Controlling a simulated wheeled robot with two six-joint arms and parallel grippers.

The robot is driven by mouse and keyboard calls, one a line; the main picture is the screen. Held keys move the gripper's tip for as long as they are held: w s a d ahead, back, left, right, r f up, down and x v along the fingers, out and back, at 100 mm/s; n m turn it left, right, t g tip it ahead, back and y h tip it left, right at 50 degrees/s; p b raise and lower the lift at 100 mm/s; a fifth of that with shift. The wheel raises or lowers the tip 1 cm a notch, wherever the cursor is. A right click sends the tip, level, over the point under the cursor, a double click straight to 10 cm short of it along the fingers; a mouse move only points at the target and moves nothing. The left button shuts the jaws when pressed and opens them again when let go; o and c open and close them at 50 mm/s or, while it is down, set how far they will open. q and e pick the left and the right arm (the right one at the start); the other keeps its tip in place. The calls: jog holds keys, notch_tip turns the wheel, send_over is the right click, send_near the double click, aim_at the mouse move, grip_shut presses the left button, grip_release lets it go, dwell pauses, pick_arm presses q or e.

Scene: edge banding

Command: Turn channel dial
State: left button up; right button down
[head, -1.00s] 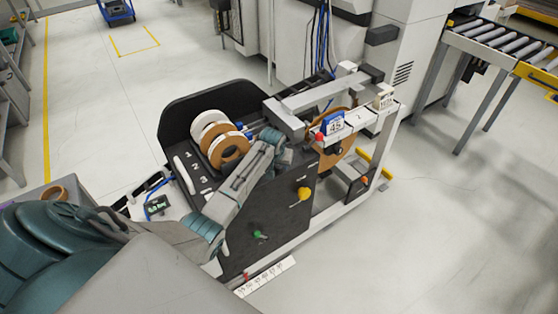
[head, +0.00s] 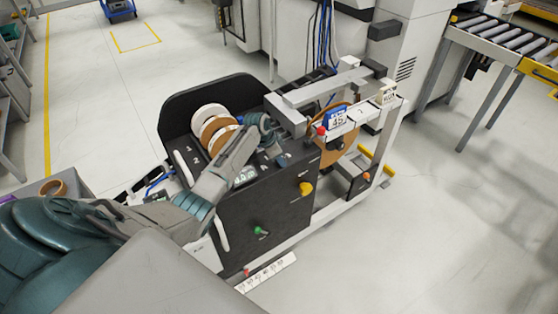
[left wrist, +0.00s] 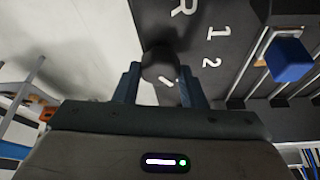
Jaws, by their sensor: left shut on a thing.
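A round black dial (left wrist: 158,62) with a white mark on its face stands between the two fingers of my left gripper (left wrist: 161,72) in the left wrist view. The gripper is shut on this dial. White characters "R", "1" and "2" show on the dark panel (left wrist: 222,20) beside it. In the head view my left arm reaches over the black edge-banding unit (head: 232,215). There the fingertips and dial are hidden behind the wrist. My right gripper is not in view.
A blue block (left wrist: 290,60) sits right of the dial. The unit also has tape rolls (head: 210,115), a yellow knob (head: 305,188), a green knob (head: 261,231) and a blue "45" sign (head: 337,118). A roller conveyor (head: 500,45) stands at the upper right. The floor to the right is clear.

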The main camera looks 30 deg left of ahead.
pick_arm(q)
jog(key=shift+m+g+h+b, duration=0.3)
jog(key=shift+m+b, duration=0.35)
jog(key=shift+m, duration=0.45)
jog(key=o, duration=1)
jog(key=b+v, duration=0.2)
jog(key=v, duration=0.8)
jog(key=shift+a+r+b, duration=0.2)
jog(key=shift+r+b, duration=0.15)
jog(key=shift+r, duration=0.05)
